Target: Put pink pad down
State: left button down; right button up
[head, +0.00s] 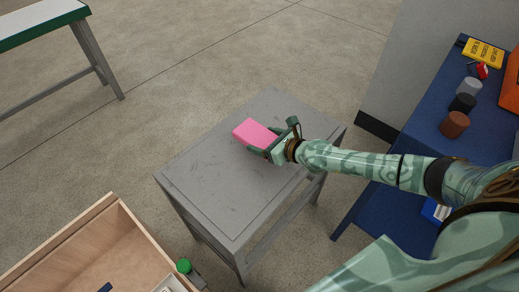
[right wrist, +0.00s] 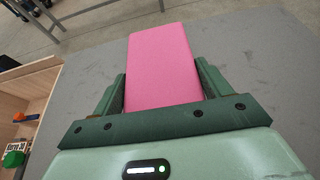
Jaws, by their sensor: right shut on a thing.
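The pink pad (head: 255,132) is a flat rectangular block at the upper middle of the grey table (head: 215,183) in the head view. My right gripper (head: 268,145) is shut on its near end. In the right wrist view the pink pad (right wrist: 162,65) sticks out forward between the two green fingers (right wrist: 163,92). The grey tabletop spreads beneath it. I cannot tell whether the pad touches the tabletop or hangs just above it. My left gripper is not in view.
A blue shelf (head: 393,205) at the right holds a yellow box (head: 483,53) and several cylinders. The grey tabletop's left and front parts are clear.

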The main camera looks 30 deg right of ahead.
jog(key=shift+w+d+f, duration=0.1)
jog(key=shift+w+f, duration=0.45)
jog(key=shift+f, duration=0.1)
jog(key=f+b, duration=0.4)
jog(key=shift+w+f, duration=0.1)
jog(key=shift+w, duration=0.2)
jog(key=shift+r, duration=0.35)
jog(key=shift+f, duration=0.25)
jog(key=o, duration=1)
jog(key=shift+r, duration=0.25)
jog(key=shift+s+d+r+p, duration=0.1)
jog(key=shift+s+r+p, duration=0.05)
jog(key=shift+s+p, duration=0.2)
pick_arm(q)
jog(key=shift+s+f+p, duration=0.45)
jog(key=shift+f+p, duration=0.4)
jog(key=shift+p, duration=0.2)
pick_arm(e)
jog(key=v, duration=1.1)
jog(key=shift+s+d, duration=0.1)
jog(key=shift+s, duration=0.1)
